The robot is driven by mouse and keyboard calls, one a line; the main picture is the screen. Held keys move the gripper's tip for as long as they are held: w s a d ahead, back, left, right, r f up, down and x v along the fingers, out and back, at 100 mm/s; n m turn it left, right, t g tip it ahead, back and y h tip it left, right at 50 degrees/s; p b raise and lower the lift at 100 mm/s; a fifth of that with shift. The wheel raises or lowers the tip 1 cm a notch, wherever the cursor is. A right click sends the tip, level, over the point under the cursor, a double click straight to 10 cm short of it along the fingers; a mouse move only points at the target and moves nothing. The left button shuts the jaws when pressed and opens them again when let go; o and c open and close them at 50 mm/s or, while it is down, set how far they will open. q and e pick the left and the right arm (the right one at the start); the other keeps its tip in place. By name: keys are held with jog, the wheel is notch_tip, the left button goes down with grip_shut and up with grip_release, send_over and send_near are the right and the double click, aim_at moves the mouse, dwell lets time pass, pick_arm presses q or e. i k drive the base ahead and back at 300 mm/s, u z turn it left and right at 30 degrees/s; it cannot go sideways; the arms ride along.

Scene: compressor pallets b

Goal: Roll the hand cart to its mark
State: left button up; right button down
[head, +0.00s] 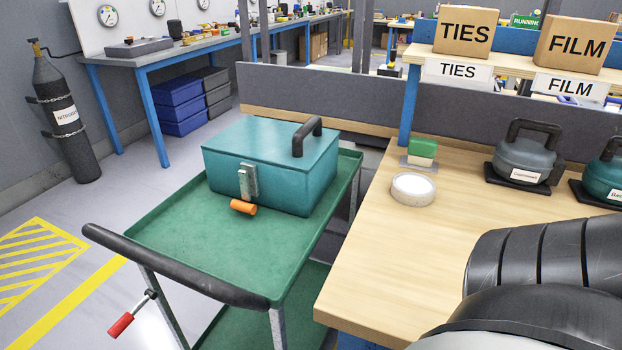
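The hand cart (165,243) stands at the left end of the wooden bench, with a green top tray, a lower green shelf and a black push handle (170,268) toward me. A teal toolbox (270,170) with a black handle sits on its top tray. A small orange cylinder (243,207) is at the box's front. A lever with a red grip (121,325) sticks out below the push handle. A yellow hatched floor area (38,258) lies to the left of the cart, apart from it. Neither gripper shows; part of my arm fills the lower right.
The wooden bench (385,275) is close on the cart's right, bearing a white roll (413,188) and dark weights (525,160). A low grey partition (300,98) stands behind the cart. A nitrogen cylinder (65,120) stands by the left wall. Floor left of the cart is clear.

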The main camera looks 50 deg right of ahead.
aim_at(259, 266)
jog(key=z, duration=2.5)
jog(key=k, duration=0.9)
jog(key=u, duration=1)
jog(key=i, duration=1)
jog(key=z, duration=1)
jog(key=k, duration=0.35)
jog(key=u, duration=0.2)
